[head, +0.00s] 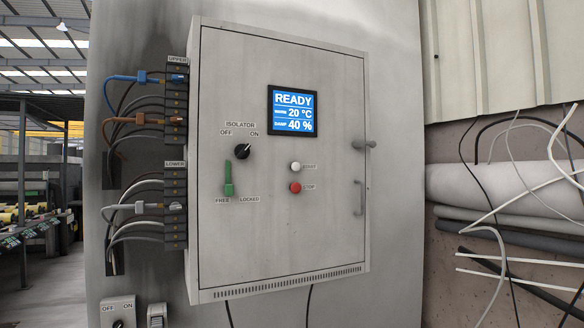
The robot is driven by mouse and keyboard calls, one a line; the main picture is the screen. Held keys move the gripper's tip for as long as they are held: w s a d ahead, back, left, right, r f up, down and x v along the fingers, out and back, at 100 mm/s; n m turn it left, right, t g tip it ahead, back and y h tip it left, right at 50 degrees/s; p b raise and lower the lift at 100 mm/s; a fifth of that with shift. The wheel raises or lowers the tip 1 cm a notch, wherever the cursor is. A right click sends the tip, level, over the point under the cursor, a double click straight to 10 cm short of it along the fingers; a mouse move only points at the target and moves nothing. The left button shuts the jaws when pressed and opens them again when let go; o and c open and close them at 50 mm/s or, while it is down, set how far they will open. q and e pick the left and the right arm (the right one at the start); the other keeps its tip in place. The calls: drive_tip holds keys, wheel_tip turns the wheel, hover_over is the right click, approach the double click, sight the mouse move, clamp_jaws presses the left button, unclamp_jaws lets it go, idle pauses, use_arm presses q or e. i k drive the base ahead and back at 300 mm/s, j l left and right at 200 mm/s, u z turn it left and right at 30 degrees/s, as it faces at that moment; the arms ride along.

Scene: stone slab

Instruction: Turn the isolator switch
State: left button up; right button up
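The isolator switch (242,151) is a round black knob on the front of the grey control cabinet (330,220). It sits under the labels ISOLATOR, OFF and ON, and its pale mark points up and right, toward ON. Below it is a green lever (228,188) in a vertical slot, at the lower end, above the labels FREE and LOCKED. The blue display (293,111) reads READY, 20 °C and 40 %. Neither of my grippers is in the head view.
A white button (295,166) and a red STOP button (295,187) are right of the lever. A door handle (359,198) is at the cabinet's right. Cabled terminal blocks (176,205) line its left side. A small OFF/ON switch box (117,310) is at bottom left. Loose cables hang at right.

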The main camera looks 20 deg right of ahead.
sight(242, 151)
drive_tip(key=i+l, duration=0.3)
drive_tip(key=l, duration=0.15)
drive_tip(key=i+l, duration=0.25)
drive_tip(key=l, duration=0.2)
drive_tip(key=i+l, duration=0.3)
drive_tip(key=l, duration=0.15)
drive_tip(key=i+l, duration=0.25)
drive_tip(key=l, duration=0.2)
